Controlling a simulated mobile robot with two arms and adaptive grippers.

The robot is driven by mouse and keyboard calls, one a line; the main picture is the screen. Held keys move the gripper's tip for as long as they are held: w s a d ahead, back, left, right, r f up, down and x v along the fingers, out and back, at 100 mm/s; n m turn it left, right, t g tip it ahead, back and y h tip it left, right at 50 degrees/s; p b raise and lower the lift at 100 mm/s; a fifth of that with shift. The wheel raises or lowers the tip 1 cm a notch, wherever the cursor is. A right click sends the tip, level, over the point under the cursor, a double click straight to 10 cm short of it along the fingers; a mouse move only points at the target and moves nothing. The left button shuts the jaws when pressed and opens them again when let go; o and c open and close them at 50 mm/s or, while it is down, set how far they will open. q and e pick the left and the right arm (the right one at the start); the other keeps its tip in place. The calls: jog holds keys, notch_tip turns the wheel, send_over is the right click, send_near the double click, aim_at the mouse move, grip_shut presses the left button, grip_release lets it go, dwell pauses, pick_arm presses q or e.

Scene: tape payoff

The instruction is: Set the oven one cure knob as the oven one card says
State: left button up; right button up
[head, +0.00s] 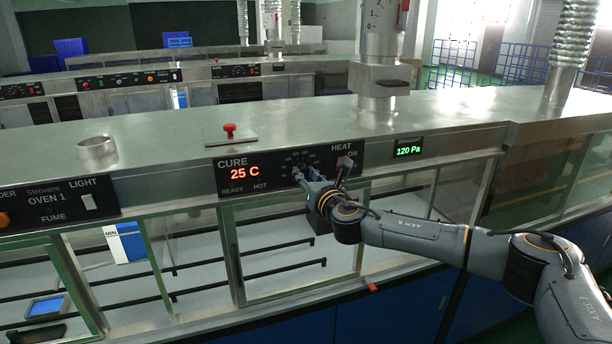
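The oven one front panel carries a black CURE section (222,184) with a red display (245,173) reading 25 C. READY and HOT are printed below the display. The cure knob's dial markings show to the right of the display; the knob itself is mostly hidden behind my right gripper. My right gripper (299,174) is at the dial, its fingertips at or very near the knob. I cannot tell whether the fingers are closed on it. My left gripper is not in view.
A HEAT switch (345,162) marked ON sits just right of my gripper. A green draught display (408,148) reads 120 Pa. A red knob on a plate (229,131) and a metal ring (97,151) stand on the steel top. Glass sashes lie below the panel.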

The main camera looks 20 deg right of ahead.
jog(key=shift+f+m, duration=0.1)
jog(key=shift+m, duration=0.2)
grip_shut()
jog(key=shift+a+f+m+h+b, duration=0.1)
jog(key=shift+m+h+b, duration=0.4)
jog(key=shift+m+b, duration=4.35)
jog(key=shift+a+m+h+p, duration=0.1)
jog(key=shift+m+h+p, duration=0.5)
jog(key=shift+m, duration=9.65)
jog(key=o, duration=1)
grip_release()
